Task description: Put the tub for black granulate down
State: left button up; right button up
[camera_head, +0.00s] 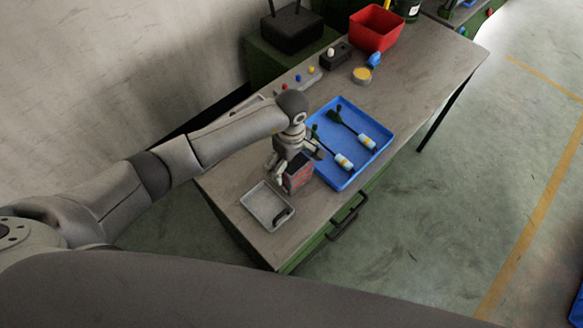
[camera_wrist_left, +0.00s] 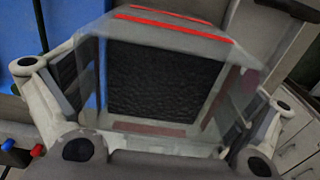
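The tub for black granulate (camera_head: 297,179) is a clear box with red stripes and black granulate inside. In the head view it stands between the blue tray and a small grey tray, looking upright. I cannot tell whether its base touches the table. My left gripper (camera_head: 295,165) is over it from above, its fingers at opposite sides of the tub. In the left wrist view the tub (camera_wrist_left: 165,80) fills the space between the fingers, which appear closed on its walls. My right gripper is not in view.
The grey tray (camera_head: 250,206) holds a dark piece near the table's front edge. A red bin (camera_head: 376,28), a yellow-filled dish (camera_head: 362,75) and a button panel (camera_head: 297,80) are farther back. Table (camera_head: 425,75) at right is clear.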

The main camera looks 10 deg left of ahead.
pick_arm(q)
jog(key=c, duration=1.2)
jog(key=shift+r, duration=0.1)
jog(key=shift+c, duration=1)
jog(key=shift+r, duration=0.15)
